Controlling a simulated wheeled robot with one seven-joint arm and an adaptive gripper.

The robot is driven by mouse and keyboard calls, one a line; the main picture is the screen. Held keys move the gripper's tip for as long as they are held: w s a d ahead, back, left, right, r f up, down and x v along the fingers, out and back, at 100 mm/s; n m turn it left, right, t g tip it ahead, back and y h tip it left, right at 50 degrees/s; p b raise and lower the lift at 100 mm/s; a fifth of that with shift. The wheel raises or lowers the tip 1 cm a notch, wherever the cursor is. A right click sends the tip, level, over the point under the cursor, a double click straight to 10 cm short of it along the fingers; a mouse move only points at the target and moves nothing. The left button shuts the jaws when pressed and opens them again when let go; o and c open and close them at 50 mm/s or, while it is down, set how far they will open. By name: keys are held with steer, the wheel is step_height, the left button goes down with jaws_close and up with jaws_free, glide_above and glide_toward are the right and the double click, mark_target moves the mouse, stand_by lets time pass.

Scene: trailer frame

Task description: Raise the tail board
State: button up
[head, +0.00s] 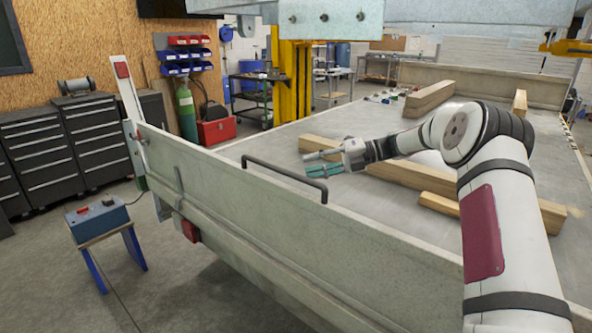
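The tail board (270,215) is a long grey metal panel across the near end of the trailer. It looks upright, its top edge running from the left corner post (128,92) to the lower right. My gripper (312,163) is above the trailer bed, close to the right end of the handle in the picture. Its fingers point left with a gap between them, and they appear empty. I cannot tell whether a finger touches the handle. The right end of the board is hidden by my arm.
Several wooden beams (430,97) lie on the trailer bed (372,208). A blue box (97,218) sits on a small blue-legged stool left of the trailer. Drawer cabinets (42,155), a green cylinder (186,112) and a red toolbox (218,131) stand behind. Floor before the board is clear.

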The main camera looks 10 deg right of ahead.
steer(key=shift+v, duration=2.05)
steer(key=s+a+r+n+g+h+p, duration=0.1)
steer(key=s+a+r+n+h, duration=0.4)
steer(key=s+n, duration=0.35)
steer(key=s+a+r+n+g+h+p, duration=0.1)
steer(key=s+a+r+n+g+h, duration=0.15)
steer(key=s+a+r+n, duration=0.55)
steer(key=s+d+f+n+t+h+p, duration=0.1)
steer(key=s+n+h, duration=0.3)
steer(key=s+n, duration=0.5)
steer(key=s+d+f+n+t+h+p, duration=0.2)
steer(key=s+n, duration=0.8)
steer(key=s, duration=1.2)
steer(key=shift+d+f+t+h, duration=0.6)
steer(key=shift+d+t+h, duration=0.25)
steer(key=shift+d, duration=0.3)
